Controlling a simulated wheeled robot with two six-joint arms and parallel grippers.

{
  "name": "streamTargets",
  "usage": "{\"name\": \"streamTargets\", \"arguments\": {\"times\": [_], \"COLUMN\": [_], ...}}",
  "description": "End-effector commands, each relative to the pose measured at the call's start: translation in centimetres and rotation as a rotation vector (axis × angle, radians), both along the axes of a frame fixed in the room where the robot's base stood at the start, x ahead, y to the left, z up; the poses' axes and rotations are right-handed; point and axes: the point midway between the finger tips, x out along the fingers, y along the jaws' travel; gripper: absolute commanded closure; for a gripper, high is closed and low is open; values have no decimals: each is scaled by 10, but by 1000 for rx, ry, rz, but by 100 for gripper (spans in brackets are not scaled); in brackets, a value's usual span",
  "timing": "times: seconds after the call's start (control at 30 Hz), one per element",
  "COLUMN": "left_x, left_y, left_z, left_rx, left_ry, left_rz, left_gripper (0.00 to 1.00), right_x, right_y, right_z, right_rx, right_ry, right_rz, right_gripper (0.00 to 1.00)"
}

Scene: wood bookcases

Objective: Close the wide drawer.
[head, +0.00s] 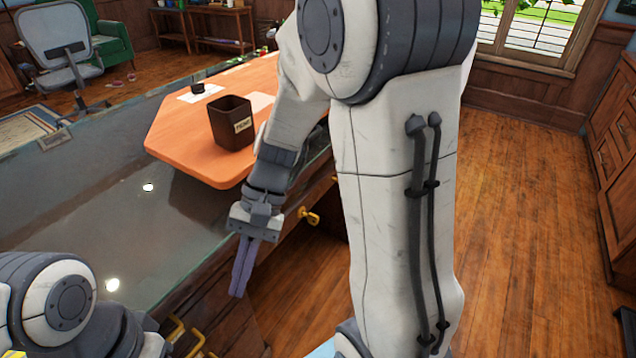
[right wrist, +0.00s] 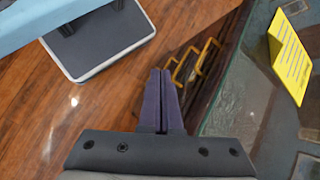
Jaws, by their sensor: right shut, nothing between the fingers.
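The dark wood desk has drawer fronts with yellow handles below its glass top; one handle (head: 309,215) shows right of my right gripper (head: 239,294), and more (head: 185,335) show at the bottom. I cannot tell which front is the wide drawer, or how far it stands out; my arm hides part of the desk side. My right gripper is shut and empty, its purple fingers pointing down beside the desk edge. In the right wrist view the fingers (right wrist: 162,75) are together, left of several yellow handles (right wrist: 193,65). Contact is not clear. My left gripper is out of view.
The glass desk top (head: 125,215) carries an orange board (head: 180,140) with a dark brown cup (head: 231,122). A yellow card (right wrist: 290,60) shows on the glass. Wooden floor (head: 530,230) is clear to the right, before a cabinet (head: 615,150). A chair (head: 58,45) stands beyond the desk.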

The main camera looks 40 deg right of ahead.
Motion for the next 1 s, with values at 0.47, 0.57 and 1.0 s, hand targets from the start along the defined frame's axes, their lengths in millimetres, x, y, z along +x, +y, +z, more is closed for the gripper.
{"name": "streamTargets", "arguments": {"times": [0.47,0.57,1.0], "left_x": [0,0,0], "left_y": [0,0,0], "left_z": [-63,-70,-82], "left_rx": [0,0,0], "left_ry": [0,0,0], "left_rz": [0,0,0], "left_gripper": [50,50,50], "right_x": [106,94,75], "right_y": [-255,-316,-391], "right_z": [-72,-84,-100], "right_rx": [764,917,1131], "right_ry": [246,212,127], "right_rz": [-1303,-1486,-1707], "right_gripper": [100,100,100]}}
